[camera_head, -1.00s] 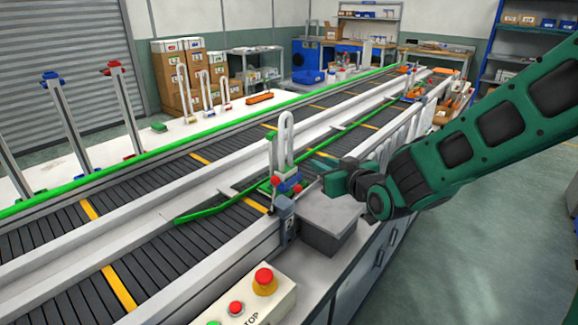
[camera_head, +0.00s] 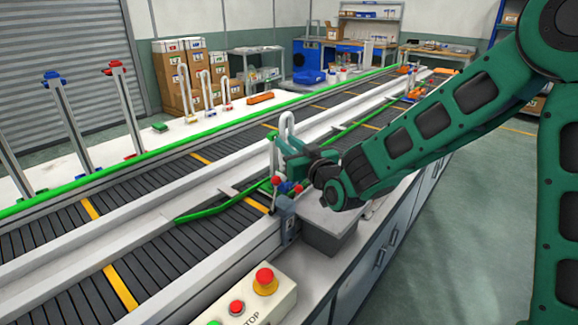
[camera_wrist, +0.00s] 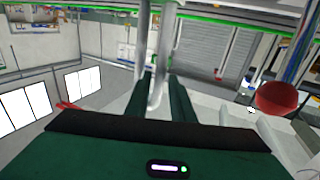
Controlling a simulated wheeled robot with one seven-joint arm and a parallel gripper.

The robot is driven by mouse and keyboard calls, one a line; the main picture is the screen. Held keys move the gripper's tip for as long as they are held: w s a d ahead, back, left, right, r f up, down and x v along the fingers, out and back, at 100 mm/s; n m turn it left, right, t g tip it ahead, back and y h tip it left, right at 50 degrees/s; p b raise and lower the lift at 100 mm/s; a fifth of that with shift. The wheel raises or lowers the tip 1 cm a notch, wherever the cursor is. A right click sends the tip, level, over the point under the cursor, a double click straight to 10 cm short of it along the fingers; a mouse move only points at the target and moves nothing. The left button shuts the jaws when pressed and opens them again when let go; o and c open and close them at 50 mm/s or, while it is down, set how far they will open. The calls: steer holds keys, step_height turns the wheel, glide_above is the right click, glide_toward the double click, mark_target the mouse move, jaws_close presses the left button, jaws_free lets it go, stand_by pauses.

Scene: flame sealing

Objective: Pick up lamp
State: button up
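A white upright looped piece (camera_head: 286,128), which looks like the lamp, stands at the near edge of the conveyor. My gripper (camera_head: 292,162) is right at it in the head view and hides part of its lower half. In the wrist view, a pale upright bar (camera_wrist: 157,75) of it shows between my two dark green fingers (camera_wrist: 158,98). The fingers are apart, with a gap visible beside the bar. I cannot tell whether either finger touches it. Its foot is hidden in the wrist view.
Small red and blue knobs (camera_head: 288,187) sit just below my gripper. A grey box (camera_head: 328,222) stands close by on the right. A control box with a red button (camera_head: 265,281) is in front. Similar white loops (camera_head: 205,90) stand on the far table.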

steer(key=x, duration=0.4)
steer(key=shift+f, duration=0.35)
jaws_close()
